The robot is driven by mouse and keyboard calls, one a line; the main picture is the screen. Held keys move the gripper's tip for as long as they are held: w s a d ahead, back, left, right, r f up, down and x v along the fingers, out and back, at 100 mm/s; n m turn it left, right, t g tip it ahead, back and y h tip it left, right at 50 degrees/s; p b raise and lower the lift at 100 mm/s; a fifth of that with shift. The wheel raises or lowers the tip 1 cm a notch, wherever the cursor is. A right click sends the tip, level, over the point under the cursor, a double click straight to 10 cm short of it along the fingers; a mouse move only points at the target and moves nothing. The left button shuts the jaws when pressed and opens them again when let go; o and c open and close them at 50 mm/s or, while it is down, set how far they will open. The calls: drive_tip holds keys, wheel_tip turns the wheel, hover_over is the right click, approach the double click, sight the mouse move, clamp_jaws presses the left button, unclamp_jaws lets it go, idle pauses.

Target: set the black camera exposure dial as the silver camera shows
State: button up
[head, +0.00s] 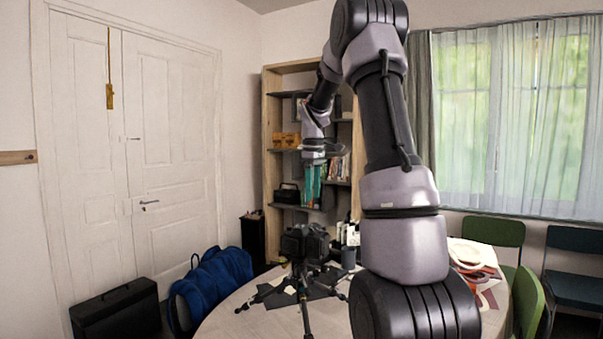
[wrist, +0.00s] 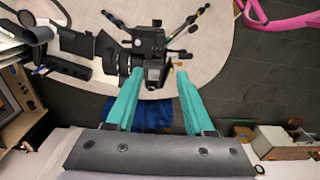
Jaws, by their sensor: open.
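The black camera (head: 305,243) stands on a small black tripod (head: 303,290) on the round table. In the wrist view the camera (wrist: 152,62) is seen from above, with its lens pointing left. My gripper (head: 311,204) has teal fingers pointing down and is above the camera in the head view. In the wrist view my gripper (wrist: 161,72) is open, its fingertips apart near the camera body, with nothing visibly held. The exposure dial is too small to make out. I cannot identify a silver camera in either view.
The pale round table (head: 240,312) carries dark items around the tripod and papers (head: 472,256) at right. A shelf (head: 272,130) stands behind. A blue bag (head: 212,282) is left of the table, and green chairs (head: 493,232) are at right.

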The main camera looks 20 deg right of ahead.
drive_tip(key=s+a+r+m+t, duration=0.1)
drive_tip(key=s+a+r+m, duration=0.2)
drive_tip(key=s, duration=0.4)
drive_tip(key=s+a+r+m+t, duration=0.2)
drive_tip(key=s+a+r+m, duration=0.1)
drive_tip(key=s+a, duration=0.2)
drive_tip(key=s+a+r+m+t+y, duration=0.1)
drive_tip(key=s+a+r+m+t, duration=0.1)
drive_tip(key=s+a, duration=0.3)
drive_tip(key=shift+s+r+m, duration=0.4)
drive_tip(key=shift+s+m, duration=0.2)
drive_tip(key=shift+s, duration=1.7)
drive_tip(key=s+a+f+m+t, duration=0.1)
drive_tip(key=s+a+m+t, duration=0.1)
drive_tip(key=s, duration=0.3)
drive_tip(key=shift+s+f+m+y, duration=0.2)
drive_tip(key=shift+s+m+y, duration=0.1)
drive_tip(key=shift+y, duration=0.1)
